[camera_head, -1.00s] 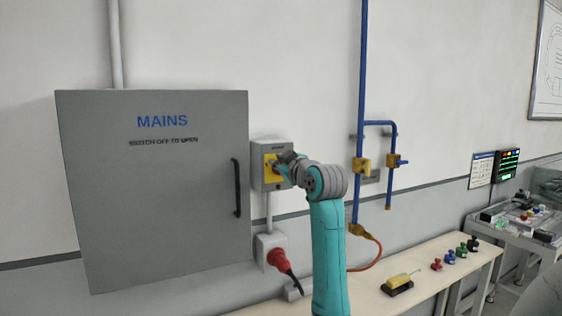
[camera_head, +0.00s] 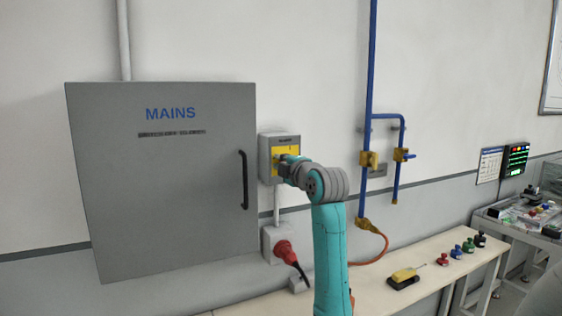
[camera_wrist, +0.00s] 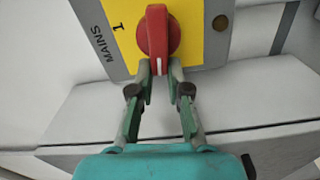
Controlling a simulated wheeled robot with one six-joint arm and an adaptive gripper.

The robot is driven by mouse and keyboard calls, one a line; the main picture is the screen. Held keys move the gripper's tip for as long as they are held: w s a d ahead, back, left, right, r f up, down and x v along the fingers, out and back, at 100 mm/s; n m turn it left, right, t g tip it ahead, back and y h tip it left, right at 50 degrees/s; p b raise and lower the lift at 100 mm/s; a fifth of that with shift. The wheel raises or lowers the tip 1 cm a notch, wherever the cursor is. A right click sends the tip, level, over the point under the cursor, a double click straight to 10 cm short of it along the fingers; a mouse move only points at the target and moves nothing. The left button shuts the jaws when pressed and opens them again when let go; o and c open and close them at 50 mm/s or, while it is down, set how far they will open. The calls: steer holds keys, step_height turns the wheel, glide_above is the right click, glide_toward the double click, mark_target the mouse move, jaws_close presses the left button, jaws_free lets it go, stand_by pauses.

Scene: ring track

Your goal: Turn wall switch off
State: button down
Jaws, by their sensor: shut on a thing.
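The wall switch is a grey box with a yellow plate (camera_head: 285,149), on the wall right of the big grey cabinet. In the wrist view its red rotary knob (camera_wrist: 156,35) stands on the yellow plate (camera_wrist: 198,38), with "I" and "MAINS" printed to the left. My gripper (camera_wrist: 160,70) is shut on the lower end of the red knob, one finger on each side. The knob's white mark points down between the fingers. In the head view my gripper (camera_head: 284,161) reaches the front of the switch and hides the knob.
The grey MAINS cabinet (camera_head: 165,200) with a black handle (camera_head: 244,180) is close on the left. A red plug (camera_head: 285,251) sits in a socket below. Blue pipes (camera_head: 371,80) with brass valves rise on the right. A bench (camera_head: 425,292) holds small objects.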

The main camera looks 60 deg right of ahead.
steer(key=shift+s+d+f+n, duration=0.15)
steer(key=shift+d+f+n, duration=0.3)
steer(key=shift+n, duration=0.25)
steer(key=c, duration=1.1)
jaws_free()
steer(key=shift+d+r, duration=0.1)
steer(key=shift+a, duration=0.25)
steer(key=v, duration=1.2)
